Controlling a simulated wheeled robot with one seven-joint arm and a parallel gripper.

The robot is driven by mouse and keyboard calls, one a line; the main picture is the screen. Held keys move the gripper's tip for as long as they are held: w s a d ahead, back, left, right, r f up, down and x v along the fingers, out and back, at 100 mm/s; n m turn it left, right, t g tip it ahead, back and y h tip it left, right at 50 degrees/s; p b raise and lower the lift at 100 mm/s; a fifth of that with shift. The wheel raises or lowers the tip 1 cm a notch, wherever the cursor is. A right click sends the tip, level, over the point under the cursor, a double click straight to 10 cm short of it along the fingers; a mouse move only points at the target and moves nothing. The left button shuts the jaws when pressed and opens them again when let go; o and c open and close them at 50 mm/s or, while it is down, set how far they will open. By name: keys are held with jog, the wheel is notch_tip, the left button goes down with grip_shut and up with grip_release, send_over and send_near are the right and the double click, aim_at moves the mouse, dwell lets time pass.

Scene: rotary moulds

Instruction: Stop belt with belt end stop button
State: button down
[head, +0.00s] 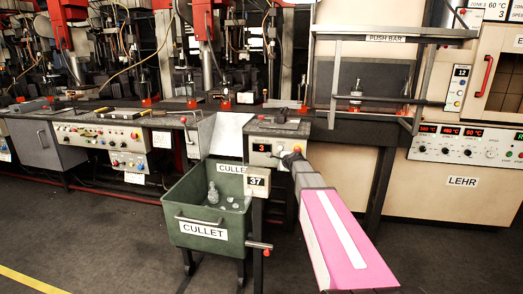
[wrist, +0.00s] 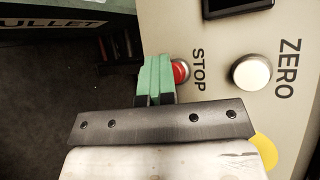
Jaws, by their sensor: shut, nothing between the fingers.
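In the wrist view a red button (wrist: 181,72) labelled STOP sits on a cream panel (wrist: 222,52). My gripper (wrist: 155,58), with green fingertips, is shut and empty just left of the button and overlaps its left edge. I cannot tell whether it touches the button or whether the button is pressed in. In the head view my gripper (head: 290,157) is at the right side of the small control box (head: 257,160) with a display reading 3. The red button is hidden there behind my gripper and arm.
A white ZERO button (wrist: 251,72) is right of STOP. A green cullet bin (head: 206,217) stands left of the box, with a counter plate reading 37 (head: 257,182) beside it. The cream lehr (head: 448,170) stands right. The floor in front (head: 110,240) is clear.

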jog(key=shift+s+a, duration=0.25)
jog(key=shift+s, duration=0.65)
jog(key=shift+s+a, duration=0.3)
jog(key=shift+s, duration=0.55)
jog(key=shift+s+a, duration=0.25)
jog(key=shift+s, duration=0.65)
